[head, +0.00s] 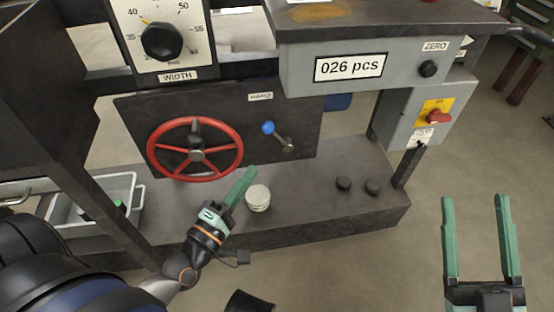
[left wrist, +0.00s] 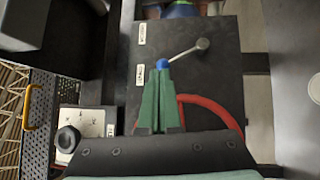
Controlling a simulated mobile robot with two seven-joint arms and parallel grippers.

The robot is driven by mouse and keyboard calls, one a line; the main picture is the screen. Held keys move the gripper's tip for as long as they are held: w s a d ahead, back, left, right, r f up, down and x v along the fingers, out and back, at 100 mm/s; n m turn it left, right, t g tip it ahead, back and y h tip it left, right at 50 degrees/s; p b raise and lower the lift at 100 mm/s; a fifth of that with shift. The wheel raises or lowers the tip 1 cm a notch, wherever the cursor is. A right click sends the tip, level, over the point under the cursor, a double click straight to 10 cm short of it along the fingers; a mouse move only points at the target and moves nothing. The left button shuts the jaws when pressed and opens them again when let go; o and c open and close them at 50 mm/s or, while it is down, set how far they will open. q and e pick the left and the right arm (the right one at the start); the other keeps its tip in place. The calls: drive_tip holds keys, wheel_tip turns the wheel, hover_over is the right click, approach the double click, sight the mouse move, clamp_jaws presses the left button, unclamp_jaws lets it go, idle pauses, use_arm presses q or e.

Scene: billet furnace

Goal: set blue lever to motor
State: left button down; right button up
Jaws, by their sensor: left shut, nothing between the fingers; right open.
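The blue lever has a blue knob (head: 268,128) and a metal arm on a dark panel (head: 235,150). Its arm slants from the pivot at lower right up to the knob at upper left, below a label reading HAND (head: 260,97). My left gripper (head: 248,174) is shut and empty, below and slightly left of the knob, with a visible gap in the head view. In the left wrist view the fingertips (left wrist: 162,76) appear just below the knob (left wrist: 162,64); contact cannot be told. A second label (left wrist: 142,34) is too small to read. My right gripper (head: 476,200) is open and empty, away at lower right.
A red handwheel (head: 195,150) is left of the lever. A white round container (head: 258,198) and two dark knobs (head: 357,186) are on the ledge. A counter box (head: 335,68) overhangs at upper right, beside a red switch (head: 438,117). Floor at lower right is clear.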

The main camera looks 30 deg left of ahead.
use_arm(q)
drive_tip(key=a+f+n+y+b, duration=0.1)
drive_tip(key=n+b, duration=0.1)
drive_tip(key=n, duration=0.1)
drive_tip(key=a+f+n+t+y+b, duration=0.1)
drive_tip(key=a+n+b, duration=0.1)
drive_tip(key=b, duration=0.1)
drive_tip(key=shift+a+f+n, duration=0.2)
drive_tip(key=shift+f+n, duration=0.2)
use_arm(e)
drive_tip(key=s+n+y, duration=0.2)
drive_tip(key=s+y, duration=0.1)
drive_tip(key=s+n+y, duration=0.1)
drive_tip(key=shift+s+a+r+n+t+y, duration=0.2)
drive_tip(key=shift+a+r+n+t+y, duration=0.1)
drive_tip(key=shift+a+r+y, duration=0.1)
drive_tip(key=shift+f, duration=0.1)
use_arm(q)
approach(278, 137)
drive_tip(key=w+a+r, duration=0.3)
drive_tip(key=w+r, duration=0.1)
drive_tip(key=shift+a+p, duration=0.35)
drive_tip(key=shift+a, duration=0.05)
use_arm(e)
drive_tip(key=shift+d+r, duration=0.1)
drive_tip(key=shift+r, duration=0.4)
use_arm(q)
drive_tip(key=shift+r, duration=0.2)
use_arm(e)
drive_tip(key=shift+r, duration=0.1)
